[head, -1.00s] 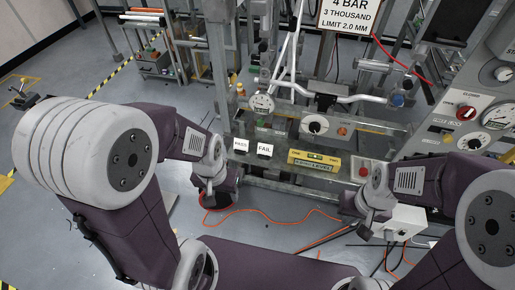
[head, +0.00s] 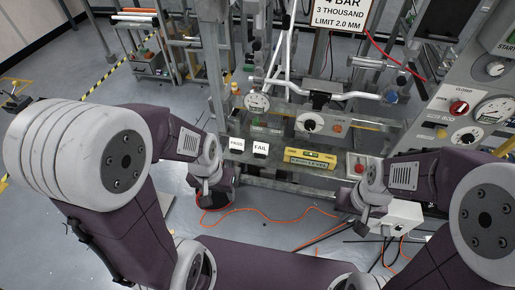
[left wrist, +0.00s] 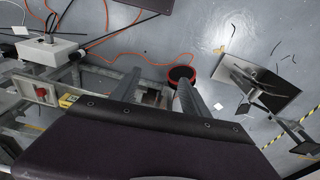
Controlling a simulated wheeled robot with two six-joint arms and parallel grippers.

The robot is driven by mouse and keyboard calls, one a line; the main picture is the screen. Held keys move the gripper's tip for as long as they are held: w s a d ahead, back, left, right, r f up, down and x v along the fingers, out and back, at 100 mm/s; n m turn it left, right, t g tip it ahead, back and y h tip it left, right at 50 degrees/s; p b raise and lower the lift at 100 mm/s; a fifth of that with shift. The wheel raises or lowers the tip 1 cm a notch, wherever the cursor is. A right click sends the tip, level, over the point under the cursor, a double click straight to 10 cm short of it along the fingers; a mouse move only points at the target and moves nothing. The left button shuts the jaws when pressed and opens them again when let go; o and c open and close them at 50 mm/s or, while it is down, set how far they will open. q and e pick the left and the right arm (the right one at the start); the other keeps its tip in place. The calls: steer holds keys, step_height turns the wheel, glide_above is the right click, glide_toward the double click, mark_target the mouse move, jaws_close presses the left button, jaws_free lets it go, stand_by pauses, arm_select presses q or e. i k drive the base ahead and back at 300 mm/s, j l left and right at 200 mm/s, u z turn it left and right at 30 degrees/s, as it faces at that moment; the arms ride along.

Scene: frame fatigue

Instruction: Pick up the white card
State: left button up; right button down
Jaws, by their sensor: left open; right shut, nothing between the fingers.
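A small white flat square that looks like a card (left wrist: 218,107) lies on the grey floor in the left wrist view, beside a red-rimmed dark round container (left wrist: 181,73). I cannot make it out in the head view. White labels reading PASS (head: 237,144) and FAIL (head: 261,148) stand on the bench's front edge. My left gripper (head: 208,190) is open and empty in front of the bench; its two fingers (left wrist: 158,78) show in the left wrist view, apart from the square. My right gripper (head: 366,217) is shut and empty, near a white box on the right.
The bench (head: 290,172) holds gauges and a yellow level (head: 311,157). An orange cord (head: 265,213) runs over the floor. A white box (head: 400,217) with cables stands at the right. A control panel (head: 470,110) rises at the far right. Open floor lies left of the bench.

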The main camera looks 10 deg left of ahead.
mark_target(237, 145)
steer(key=i+j+z, duration=0.25)
steer(key=i+j, duration=0.15)
steer(key=i+j+z, duration=0.25)
steer(key=i+j, duration=0.3)
